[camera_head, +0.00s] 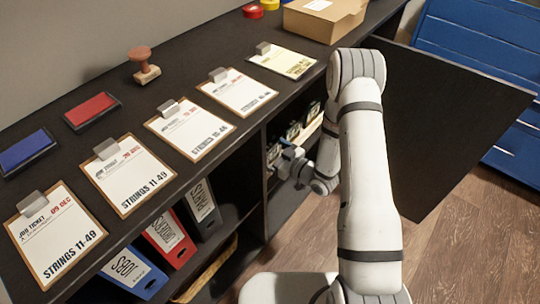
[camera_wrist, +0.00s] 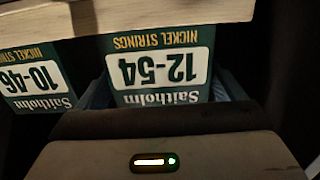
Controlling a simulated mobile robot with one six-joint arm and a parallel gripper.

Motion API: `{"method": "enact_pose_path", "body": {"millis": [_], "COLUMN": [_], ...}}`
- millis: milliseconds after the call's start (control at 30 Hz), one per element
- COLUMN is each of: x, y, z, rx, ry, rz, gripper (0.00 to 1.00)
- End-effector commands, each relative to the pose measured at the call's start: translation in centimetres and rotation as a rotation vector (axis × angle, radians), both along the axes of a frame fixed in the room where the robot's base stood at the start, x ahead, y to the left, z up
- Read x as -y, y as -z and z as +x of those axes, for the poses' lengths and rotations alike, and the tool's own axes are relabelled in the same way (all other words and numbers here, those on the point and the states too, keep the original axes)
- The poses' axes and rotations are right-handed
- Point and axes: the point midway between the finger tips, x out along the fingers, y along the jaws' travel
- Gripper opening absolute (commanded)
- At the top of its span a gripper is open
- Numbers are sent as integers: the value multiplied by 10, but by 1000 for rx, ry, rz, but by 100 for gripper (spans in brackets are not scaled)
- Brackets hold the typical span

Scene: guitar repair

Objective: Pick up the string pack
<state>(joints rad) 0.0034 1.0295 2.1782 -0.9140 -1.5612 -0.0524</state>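A dark green string pack (camera_wrist: 158,75) marked "12-54" and "Nickel Strings" fills the middle of the wrist view, its print upside down. My gripper (camera_wrist: 165,95) has one finger by each side edge of this pack. I cannot tell whether the fingers press on it or only flank it. A second green pack (camera_wrist: 38,85), marked "10-46", shows to the left, outside the fingers. In the head view my gripper (camera_head: 290,160) reaches into the open compartment under the counter, at a row of small packs (camera_head: 293,131). My arm hides part of it.
A pale wooden board (camera_wrist: 130,18) runs close along the packs. Several clipboards (camera_head: 190,130) lie on the dark counter, with a stamp (camera_head: 143,67) and a cardboard box (camera_head: 325,15). Binders (camera_head: 168,236) stand below. A dark panel (camera_head: 450,120) stands right of my arm.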

Motion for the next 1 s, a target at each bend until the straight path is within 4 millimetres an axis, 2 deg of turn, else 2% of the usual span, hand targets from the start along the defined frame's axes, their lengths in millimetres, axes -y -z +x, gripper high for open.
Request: {"method": "enact_pose_path", "body": {"millis": [67,367,567,667,1000], "x": [0,1,1,1,1], "y": [0,0,-2,-12,-79], "z": [0,0,0,0,0], "rx": [0,0,0,2,3], "ry": [0,1,1,2,2], "rz": [0,0,0,0,0], "gripper": [83,58,57,57,57]}}
